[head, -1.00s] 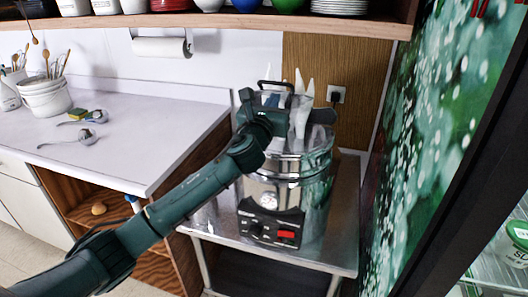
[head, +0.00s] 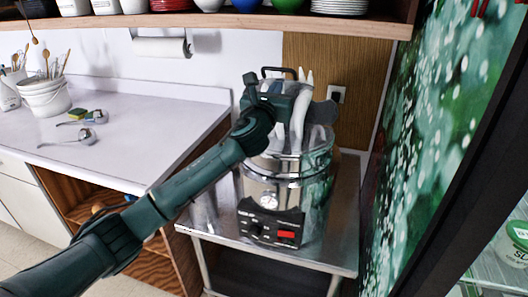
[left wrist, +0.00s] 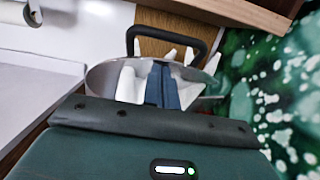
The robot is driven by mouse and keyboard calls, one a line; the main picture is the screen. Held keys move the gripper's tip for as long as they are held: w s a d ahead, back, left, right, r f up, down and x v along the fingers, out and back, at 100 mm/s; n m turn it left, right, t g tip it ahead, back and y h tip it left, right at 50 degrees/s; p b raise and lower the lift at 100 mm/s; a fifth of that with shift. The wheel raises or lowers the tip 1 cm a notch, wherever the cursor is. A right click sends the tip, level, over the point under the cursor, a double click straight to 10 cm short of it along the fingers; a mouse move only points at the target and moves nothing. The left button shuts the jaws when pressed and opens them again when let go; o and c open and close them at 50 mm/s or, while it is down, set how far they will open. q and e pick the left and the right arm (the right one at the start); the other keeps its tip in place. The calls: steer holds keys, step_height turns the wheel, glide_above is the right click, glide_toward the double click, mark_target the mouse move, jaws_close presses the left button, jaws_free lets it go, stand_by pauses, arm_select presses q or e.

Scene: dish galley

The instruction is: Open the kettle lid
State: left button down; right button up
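The kettle (head: 318,165) is a large shiny metal pot with a dial and a black control panel, upright on a metal stand. My left gripper (head: 297,98) is over the kettle's top, and white finger-like parts reach up and down beside it. A black loop handle (head: 278,70) shows behind the gripper. In the left wrist view, the handle (left wrist: 131,42) stands at the far side of a shiny round lid surface (left wrist: 97,78), which seems tilted up. White and dark blue parts lie in front of it; reflections hide whether the fingers touch it. My right gripper is out of view.
The metal stand (head: 215,222) has little bare room around the kettle. A white counter (head: 150,125) with spoons and a bucket is at the left. A wooden shelf (head: 240,21) runs above, and a green patterned panel (head: 440,110) is close on the right.

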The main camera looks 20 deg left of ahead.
mark_target(279, 79)
arm_select(q)
steer(key=shift+w, duration=0.1)
steer(key=shift+w+d+r, duration=0.1)
steer(key=shift+w+r, duration=0.7)
steer(key=shift+w, duration=0.25)
steer(key=shift+w+r, duration=0.2)
steer(key=shift+w, duration=0.15)
steer(key=shift+w+r, duration=0.4)
steer(key=shift+w, duration=0.45)
steer(key=shift+w+r, duration=0.2)
steer(key=shift+w, duration=0.45)
steer(key=shift+w+r, duration=0.2)
steer(key=shift+w, duration=0.4)
steer(key=shift+w, duration=0.1)
